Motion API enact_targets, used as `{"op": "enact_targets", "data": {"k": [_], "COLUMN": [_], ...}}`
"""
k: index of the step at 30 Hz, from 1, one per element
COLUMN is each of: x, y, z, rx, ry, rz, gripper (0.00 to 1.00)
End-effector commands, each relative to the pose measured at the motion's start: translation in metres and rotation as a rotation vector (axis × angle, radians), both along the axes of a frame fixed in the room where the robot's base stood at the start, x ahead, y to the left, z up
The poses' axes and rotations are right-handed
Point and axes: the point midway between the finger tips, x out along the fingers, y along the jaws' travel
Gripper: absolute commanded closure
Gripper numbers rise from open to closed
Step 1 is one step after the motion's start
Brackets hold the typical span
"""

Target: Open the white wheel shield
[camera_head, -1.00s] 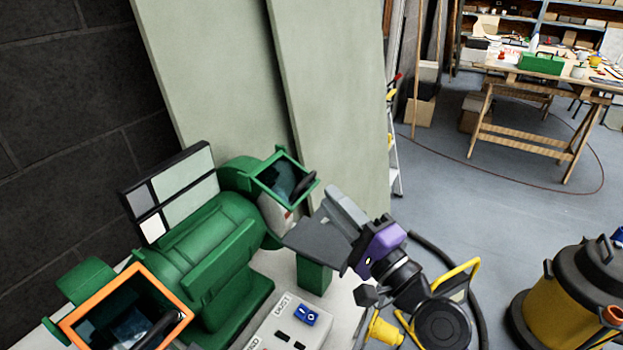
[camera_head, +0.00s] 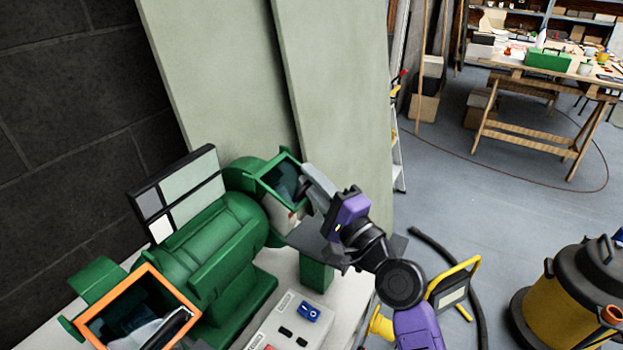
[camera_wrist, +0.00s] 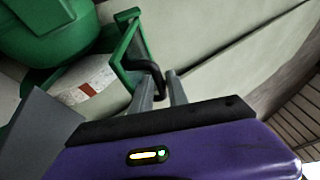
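The green bench grinder (camera_head: 205,245) stands on a light bench. Its white wheel (camera_head: 279,216) is partly visible at the right end and shows with a label in the wrist view (camera_wrist: 90,88). The green-framed shield (camera_head: 268,166) sits by this wheel; its frame also shows in the wrist view (camera_wrist: 122,66) with a curved black handle (camera_wrist: 149,62). My gripper (camera_head: 310,186) is at the shield's right edge. In the wrist view its two fingers (camera_wrist: 161,90) are apart, with the handle's lower end between them. Contact is unclear.
An orange-framed shield (camera_head: 88,335) is at the grinder's near left end. A flat grey plate (camera_head: 308,238) lies just below my gripper. A switch box (camera_head: 290,325) sits in front. Pale panels (camera_head: 340,100) stand behind. A yellow-black vacuum (camera_head: 570,300) stands on the floor at right.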

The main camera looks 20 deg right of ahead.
Motion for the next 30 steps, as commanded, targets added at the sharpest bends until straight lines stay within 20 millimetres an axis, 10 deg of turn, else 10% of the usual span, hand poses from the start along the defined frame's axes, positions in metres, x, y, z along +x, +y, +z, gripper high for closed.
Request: {"op": "enact_targets", "data": {"k": [5,30], "x": [-0.0003,-0.0004], "y": [-0.0003,-0.0009], "z": [0.0000,-0.0006], "rx": [0.000,-0.001], "ry": [0.000,0.001], "rz": [0.000,-0.002], "gripper": [1.00,1.00]}}
